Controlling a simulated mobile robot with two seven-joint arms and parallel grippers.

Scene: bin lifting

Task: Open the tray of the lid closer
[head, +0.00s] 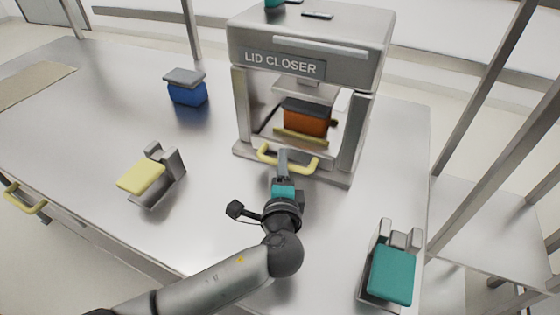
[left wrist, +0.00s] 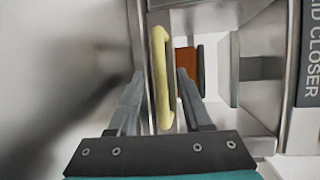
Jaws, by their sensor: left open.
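The lid closer (head: 310,40) is a grey metal machine at the back of the table. A yellow handle (head: 306,168) is on the front of its tray, low on the machine. An orange bin (head: 305,120) with a dark top is inside the machine, under the press. My left gripper (head: 284,154) is at the handle from the front, open. In the left wrist view, the yellow handle (left wrist: 161,80) lies between the two spread fingers (left wrist: 158,78), with a gap visible on each side. The tray appears pushed in. My right gripper is not in view.
A blue bin (head: 188,94) with a grey lid stands at the back left. A grey holder with a yellow lid (head: 142,177) is at the left, and one with a teal lid (head: 391,275) at the front right.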

